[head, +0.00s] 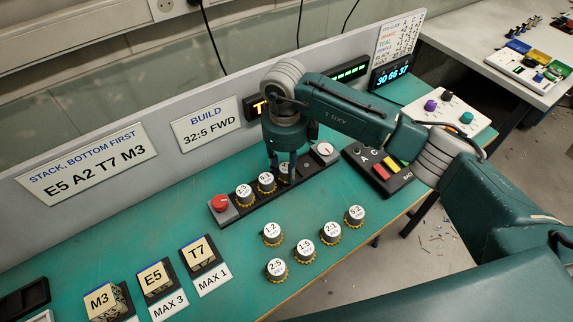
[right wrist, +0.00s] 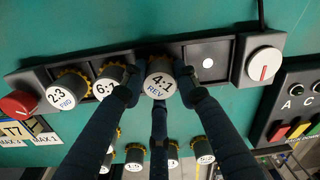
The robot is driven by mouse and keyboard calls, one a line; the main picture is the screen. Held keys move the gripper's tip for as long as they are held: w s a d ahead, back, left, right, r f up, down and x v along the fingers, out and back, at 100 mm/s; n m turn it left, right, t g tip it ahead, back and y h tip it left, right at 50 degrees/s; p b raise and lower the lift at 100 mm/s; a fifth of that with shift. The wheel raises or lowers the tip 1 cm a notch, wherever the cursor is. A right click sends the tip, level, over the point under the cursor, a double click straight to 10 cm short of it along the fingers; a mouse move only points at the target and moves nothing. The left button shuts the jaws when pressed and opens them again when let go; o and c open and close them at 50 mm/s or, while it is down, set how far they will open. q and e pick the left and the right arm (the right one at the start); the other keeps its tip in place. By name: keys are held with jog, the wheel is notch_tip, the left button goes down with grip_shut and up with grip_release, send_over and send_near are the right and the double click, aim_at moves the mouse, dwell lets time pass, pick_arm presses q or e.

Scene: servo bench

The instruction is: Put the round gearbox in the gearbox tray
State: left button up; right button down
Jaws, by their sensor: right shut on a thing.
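The gearbox tray (head: 233,211) is a long black holder between a red knob and a white dial; it also shows in the right wrist view (right wrist: 222,75). Round gearboxes marked 2:3 (right wrist: 66,91) and 6:1 or similar (right wrist: 110,82) sit in its left places. My right gripper (head: 285,160) is shut on the round gearbox marked 4:1 REV (right wrist: 160,80), at the third place. Whether that gearbox is fully seated I cannot tell. The place to its right is empty, with a white dot (right wrist: 208,62). My left gripper is not in view.
Several loose gearboxes, such as 1:2 (head: 272,233) and 5:2 (head: 354,215), stand in front of the tray. The red knob (head: 221,203) and white dial (head: 324,151) flank it. A button box (head: 383,172) is at right; labelled blocks (head: 155,278) are at lower left.

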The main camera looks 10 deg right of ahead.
aim_at(286, 168)
jog(key=c, duration=1.2)
grip_release()
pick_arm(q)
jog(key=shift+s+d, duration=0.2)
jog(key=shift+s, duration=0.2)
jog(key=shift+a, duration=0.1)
pick_arm(e)
jog(key=shift+r, duration=0.2)
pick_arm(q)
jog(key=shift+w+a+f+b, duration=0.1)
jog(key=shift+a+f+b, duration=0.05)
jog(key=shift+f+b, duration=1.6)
pick_arm(e)
jog(key=shift+s+a+r, duration=0.1)
jog(key=shift+a+r, duration=0.05)
jog(key=shift+r, duration=5.65)
